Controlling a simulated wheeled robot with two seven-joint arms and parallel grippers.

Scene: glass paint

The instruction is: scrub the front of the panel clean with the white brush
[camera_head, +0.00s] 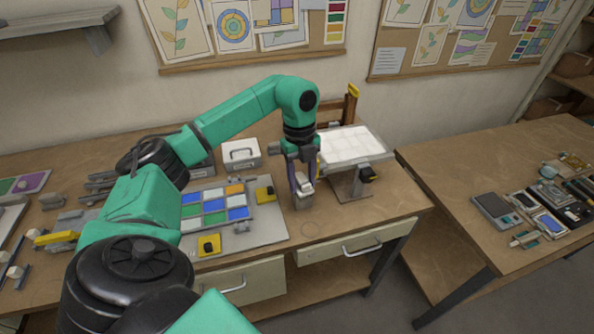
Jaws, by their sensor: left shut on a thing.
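A panel of blue, green, white and orange panes (216,206) lies on a grey plate on the workbench, held by yellow-and-black clamps. A pale, faintly gridded panel (350,145) is tilted on a metal stand to its right. My left gripper (301,180) points down between the two, in front of the stand. It is shut on a small whitish thing (304,188), which looks like the white brush. The fingers partly hide it, and I cannot tell whether it touches the bench. My right gripper is not in view.
The workbench (395,205) is bare at its right end. A white box with a handle (240,154) stands behind the coloured panel. Tools lie at the left. A second table (440,165) at the right, across a gap, holds several small devices.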

